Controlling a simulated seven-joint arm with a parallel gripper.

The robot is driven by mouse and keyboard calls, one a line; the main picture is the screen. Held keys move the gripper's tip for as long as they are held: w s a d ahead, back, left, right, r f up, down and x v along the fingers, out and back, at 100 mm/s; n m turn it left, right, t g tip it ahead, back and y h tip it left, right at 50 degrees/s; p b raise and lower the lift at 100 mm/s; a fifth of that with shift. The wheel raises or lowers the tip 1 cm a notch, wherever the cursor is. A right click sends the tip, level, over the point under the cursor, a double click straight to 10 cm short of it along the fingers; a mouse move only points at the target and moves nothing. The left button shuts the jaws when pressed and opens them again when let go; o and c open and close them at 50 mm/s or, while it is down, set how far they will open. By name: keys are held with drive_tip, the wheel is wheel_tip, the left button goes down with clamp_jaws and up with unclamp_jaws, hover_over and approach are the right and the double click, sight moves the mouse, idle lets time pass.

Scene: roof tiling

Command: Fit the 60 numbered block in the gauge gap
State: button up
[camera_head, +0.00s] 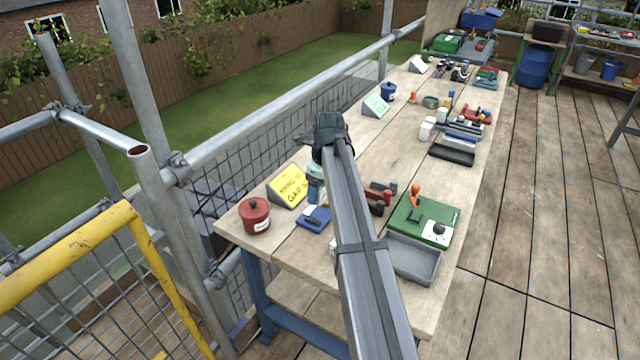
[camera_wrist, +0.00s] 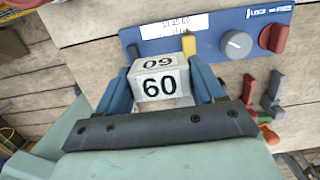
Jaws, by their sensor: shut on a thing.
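In the wrist view a white block marked 60 (camera_wrist: 160,84) sits between the two blue fingers of my gripper (camera_wrist: 160,88), which is shut on it. The number reads on its front face and its top face. A blue gauge panel (camera_wrist: 210,42) lies just beyond the block, with a white label, a grey knob (camera_wrist: 236,43), a red knob (camera_wrist: 273,38) and a yellow piece (camera_wrist: 189,44). Whether the block touches the gauge I cannot tell. In the head view my pale green gripper (camera_head: 317,188) is above the blue gauge (camera_head: 313,219), partly behind my arm; the block is not clear there.
A yellow sign (camera_head: 288,186) and a red lidded pot (camera_head: 255,216) stand left of the gauge. Red and dark clamps (camera_head: 379,197), a green board (camera_head: 425,218) and a grey tray (camera_head: 412,259) lie to the right. More tools fill the bench (camera_head: 400,150) farther back.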

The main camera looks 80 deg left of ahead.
drive_tip(key=shift+f, duration=2.25)
drive_tip(key=shift+f, duration=0.3)
